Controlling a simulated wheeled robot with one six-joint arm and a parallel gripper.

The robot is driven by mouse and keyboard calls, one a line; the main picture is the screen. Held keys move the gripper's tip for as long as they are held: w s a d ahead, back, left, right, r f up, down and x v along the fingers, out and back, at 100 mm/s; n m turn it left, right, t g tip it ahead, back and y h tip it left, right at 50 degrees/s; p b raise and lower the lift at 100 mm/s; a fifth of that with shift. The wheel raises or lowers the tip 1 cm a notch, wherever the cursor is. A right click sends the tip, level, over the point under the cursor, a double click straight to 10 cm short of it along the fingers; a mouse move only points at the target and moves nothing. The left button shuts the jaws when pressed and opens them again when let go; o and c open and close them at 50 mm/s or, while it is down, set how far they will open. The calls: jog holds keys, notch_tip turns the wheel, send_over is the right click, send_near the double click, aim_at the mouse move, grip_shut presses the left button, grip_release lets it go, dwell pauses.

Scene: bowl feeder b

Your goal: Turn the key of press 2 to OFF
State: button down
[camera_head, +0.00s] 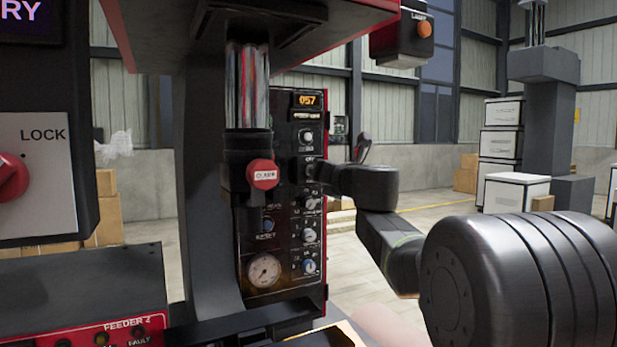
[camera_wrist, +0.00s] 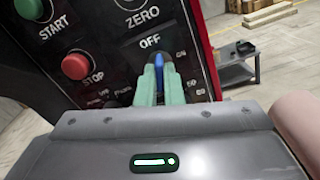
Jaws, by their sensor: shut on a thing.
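The press control panel (camera_head: 284,225) is a black face with knobs, a gauge and an orange display reading 057. In the wrist view, the panel (camera_wrist: 112,60) shows a blue key (camera_wrist: 159,64) below the label OFF, with ON to its upper right. My gripper (camera_wrist: 159,80) has its green fingers shut on the key, one on each side. The visible part of the key stands nearly upright in the picture, towards OFF. The fingers hide its base. In the head view, my gripper (camera_head: 318,172) is against the panel's right side, and the key cannot be made out.
A green START button (camera_wrist: 30,8) and a red STOP button (camera_wrist: 76,66) sit left of the key. A red button (camera_head: 263,174) on a dark column stands before the panel. A feeder box (camera_head: 85,295) is at lower left. A cart (camera_wrist: 236,65) stands on open floor behind.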

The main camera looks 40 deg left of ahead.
jog(key=shift+n, duration=0.4)
jog(key=shift+n+b, duration=1.15)
jog(key=shift+n, duration=0.75)
jog(key=c, duration=1.5)
grip_release()
